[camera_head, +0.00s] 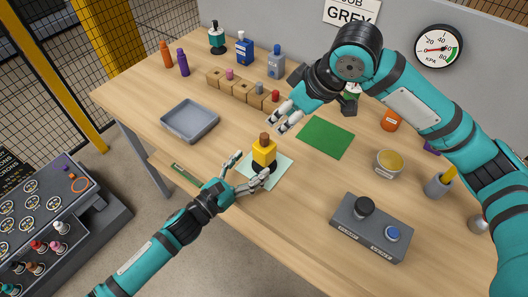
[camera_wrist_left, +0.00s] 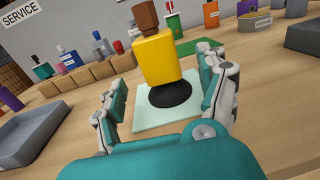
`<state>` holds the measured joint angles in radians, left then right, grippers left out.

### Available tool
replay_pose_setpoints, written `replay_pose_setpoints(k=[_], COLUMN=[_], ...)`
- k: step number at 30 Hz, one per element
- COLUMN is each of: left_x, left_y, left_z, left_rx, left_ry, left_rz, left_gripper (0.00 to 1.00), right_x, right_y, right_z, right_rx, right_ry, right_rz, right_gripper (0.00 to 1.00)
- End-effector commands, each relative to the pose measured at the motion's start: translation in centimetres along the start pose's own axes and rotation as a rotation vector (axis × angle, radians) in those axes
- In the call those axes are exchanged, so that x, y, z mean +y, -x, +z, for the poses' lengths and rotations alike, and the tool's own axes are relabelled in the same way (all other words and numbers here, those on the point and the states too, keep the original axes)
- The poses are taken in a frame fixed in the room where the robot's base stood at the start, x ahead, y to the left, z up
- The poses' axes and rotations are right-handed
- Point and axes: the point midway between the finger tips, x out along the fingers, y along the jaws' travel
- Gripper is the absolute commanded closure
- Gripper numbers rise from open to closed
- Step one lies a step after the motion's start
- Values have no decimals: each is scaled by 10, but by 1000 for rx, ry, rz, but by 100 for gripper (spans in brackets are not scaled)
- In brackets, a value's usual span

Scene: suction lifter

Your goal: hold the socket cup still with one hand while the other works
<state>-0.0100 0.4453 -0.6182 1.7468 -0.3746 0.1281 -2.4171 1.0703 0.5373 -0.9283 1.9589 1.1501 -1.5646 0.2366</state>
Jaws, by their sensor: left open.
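A yellow block with a brown knob on top (camera_head: 264,152) stands upright on a black round base over a pale green pad (camera_head: 271,181). In the left wrist view the yellow body (camera_wrist_left: 158,60) and black cup-like base (camera_wrist_left: 171,94) show clearly; I take this base for the socket cup. My left gripper (camera_head: 251,163) is open, its fingers to either side and short of the yellow piece, with no contact visible. In the left wrist view its fingers (camera_wrist_left: 164,78) frame the piece. My right gripper (camera_head: 275,126) is open and empty, above the table beyond the yellow piece.
A grey tray (camera_head: 190,137) lies left, a green mat (camera_head: 325,138) right. Wooden blocks with coloured plugs (camera_head: 242,90) stand behind. The table's front edge is close.

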Motion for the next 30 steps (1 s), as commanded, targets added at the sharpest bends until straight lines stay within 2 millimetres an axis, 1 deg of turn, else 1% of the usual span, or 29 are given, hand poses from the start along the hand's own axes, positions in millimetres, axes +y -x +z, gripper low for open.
replay_pose_setpoints(k=[1, 3, 6, 10, 15, 23, 30], left_x=[1, 0, 0, 0, 0, 0, 0], left_y=[-11, -24, -39, -53, -61, -62, -61], left_z=[1, 1, 1, 0, 0, 0, 0], left_rx=[-3, -3, -2, -1, 0, 0, 0], left_ry=[-2, 0, 0, 0, 0, 0, 0], left_rz=[0, 0, 0, 0, 0, 0, 0], left_gripper=[25, 25, 25, 25, 25, 25, 56], right_x=[0, 0, 0, 0, 0, 0, 0], right_y=[0, 0, 0, 0, 0, 0, 0], right_z=[0, 0, 0, 0, 0, 0, 0], right_rx=[0, 0, 0, 0, 0, 0, 0], right_ry=[0, 0, 0, 0, 0, 0, 0], right_rz=[0, 0, 0, 0, 0, 0, 0], right_gripper=[62, 62, 62, 62, 62, 62, 62])
